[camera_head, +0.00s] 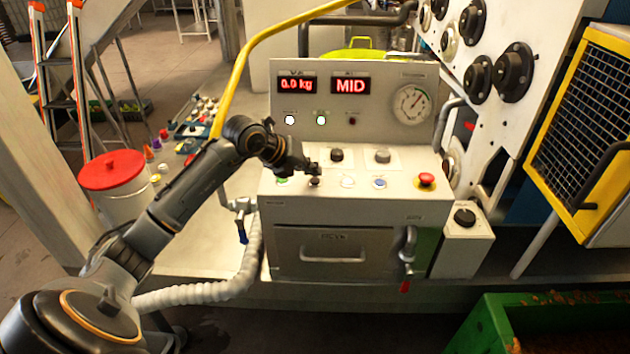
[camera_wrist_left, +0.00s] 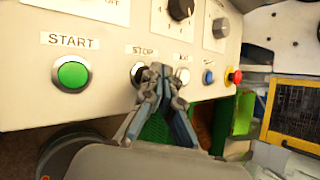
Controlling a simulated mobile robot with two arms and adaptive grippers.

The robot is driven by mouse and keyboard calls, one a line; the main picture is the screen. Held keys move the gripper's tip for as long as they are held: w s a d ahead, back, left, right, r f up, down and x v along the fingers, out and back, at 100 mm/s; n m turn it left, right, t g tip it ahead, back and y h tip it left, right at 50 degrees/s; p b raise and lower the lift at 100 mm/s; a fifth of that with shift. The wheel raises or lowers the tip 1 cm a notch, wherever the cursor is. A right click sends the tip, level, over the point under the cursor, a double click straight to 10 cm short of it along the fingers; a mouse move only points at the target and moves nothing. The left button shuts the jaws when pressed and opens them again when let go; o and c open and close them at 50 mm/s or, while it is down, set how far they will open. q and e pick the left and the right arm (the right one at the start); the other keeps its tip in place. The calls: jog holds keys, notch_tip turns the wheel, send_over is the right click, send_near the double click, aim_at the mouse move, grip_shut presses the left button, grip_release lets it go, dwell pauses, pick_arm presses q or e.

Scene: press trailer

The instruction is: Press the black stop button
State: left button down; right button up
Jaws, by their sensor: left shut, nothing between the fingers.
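The black stop button (camera_wrist_left: 138,74) sits under a STOP label on the sloped face of the control panel, partly hidden by my left gripper in the left wrist view. It also shows as a small dark button in the head view (camera_head: 314,182). My left gripper (camera_wrist_left: 160,72) is shut and empty, with its fingertips just in front of the button's right side; I cannot tell whether they touch it. In the head view the left gripper (camera_head: 312,168) is directly above the button. My right gripper is not in view.
A green START button (camera_wrist_left: 73,73) lies left of the stop button. To the right are a white button (camera_head: 348,182), a blue button (camera_head: 379,183) and a red mushroom button (camera_head: 426,180). A white hose (camera_head: 215,290) runs below my left arm.

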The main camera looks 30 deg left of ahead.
aim_at(312, 182)
pick_arm(q)
jog(key=shift+f, duration=0.3)
jog(key=shift+f+b, duration=0.45)
jog(key=shift+b, duration=0.15)
dwell(0.3)
jog(key=shift+r, duration=0.1)
jog(key=shift+r+p, duration=0.55)
jog(key=shift+r, duration=0.2)
jog(key=shift+r+p, duration=1.6)
jog(key=shift+r, duration=0.95)
